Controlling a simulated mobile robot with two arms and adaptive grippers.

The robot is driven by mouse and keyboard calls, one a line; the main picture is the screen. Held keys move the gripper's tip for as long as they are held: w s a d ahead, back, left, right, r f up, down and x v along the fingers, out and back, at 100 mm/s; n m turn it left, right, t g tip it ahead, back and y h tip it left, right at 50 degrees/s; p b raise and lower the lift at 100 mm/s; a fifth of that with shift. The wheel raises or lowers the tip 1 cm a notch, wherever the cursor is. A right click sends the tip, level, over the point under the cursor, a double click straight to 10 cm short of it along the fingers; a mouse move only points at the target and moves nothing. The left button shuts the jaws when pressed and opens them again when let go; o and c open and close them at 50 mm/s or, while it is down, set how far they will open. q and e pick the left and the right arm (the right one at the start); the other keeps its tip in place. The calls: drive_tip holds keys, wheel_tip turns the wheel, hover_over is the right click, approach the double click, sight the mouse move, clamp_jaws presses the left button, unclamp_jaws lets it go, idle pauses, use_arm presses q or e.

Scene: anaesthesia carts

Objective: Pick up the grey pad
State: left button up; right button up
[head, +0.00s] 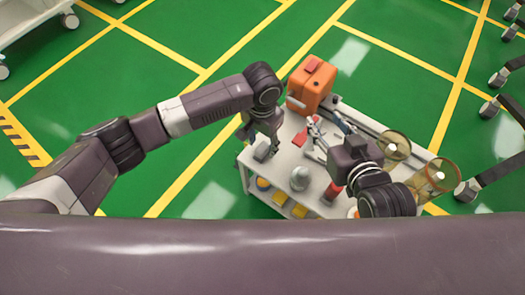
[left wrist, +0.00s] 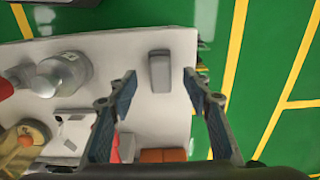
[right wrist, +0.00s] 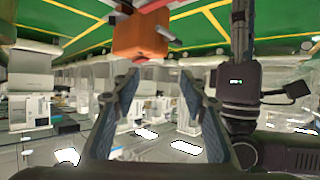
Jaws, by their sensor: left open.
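The grey pad (head: 262,151) is a small block lying on the white cart top (head: 275,178), near its left edge. In the left wrist view the pad (left wrist: 159,69) appears between the fingertips, beyond them. My left gripper (head: 261,136) is above the cart close to the pad; its two fingers (left wrist: 160,77) are apart and nothing is held. My right gripper (head: 328,125) is over the right part of the cart, pointing to its back. In the right wrist view its fingers (right wrist: 158,82) are spread, with nothing between them.
An orange case (head: 312,82) stands at the cart's back. A red item (head: 300,138), a clear jar (head: 299,178) and a red cylinder (head: 332,192) are on the cart. Two clear yellowish canisters (head: 437,173) are at the right. Green floor around the cart's left is clear.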

sight(262, 148)
use_arm(q)
wheel_tip(262, 148, down, 3)
drive_tip(key=shift+b, duration=0.65)
drive_tip(key=shift+f, duration=0.1)
use_arm(e)
wheel_tip(262, 148, up, 8)
drive_tip(key=w+a+t+y, duration=0.1)
drive_tip(key=w+t, duration=0.2)
drive_tip(key=t, duration=0.1)
drive_tip(key=shift+a, duration=0.35)
use_arm(q)
clamp_jaws()
